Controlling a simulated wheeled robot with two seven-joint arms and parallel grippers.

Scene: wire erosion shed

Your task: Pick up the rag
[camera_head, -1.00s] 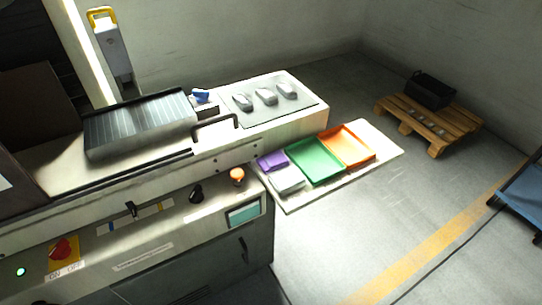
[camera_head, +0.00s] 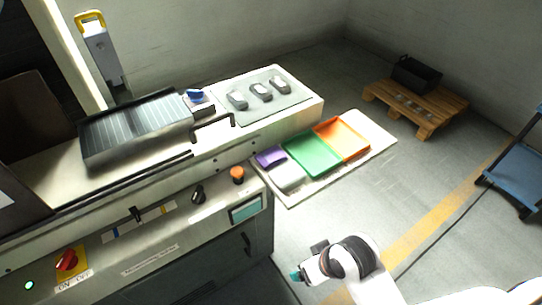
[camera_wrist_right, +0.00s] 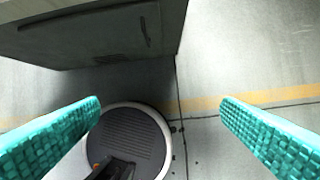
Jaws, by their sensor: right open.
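A small blue crumpled piece (camera_head: 195,96) lies on a little block on the machine's top, beside the ribbed grey cover. It looks like the rag, but it is too small to be sure. My right gripper (camera_head: 297,276) is low at the bottom of the head view, in front of the machine and well apart from the blue piece. In the right wrist view its teal fingers (camera_wrist_right: 161,102) are wide apart with nothing between them. The rag does not show in that view. My left gripper is not in view.
The machine (camera_head: 160,225) with knobs and a black handle fills the left. Grey parts lie on a plate (camera_head: 297,92) at its far end. Purple, green (camera_head: 313,156) and orange trays lie beyond it. A pallet (camera_head: 440,110) and blue cart (camera_head: 520,175) stand right. Floor between is clear.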

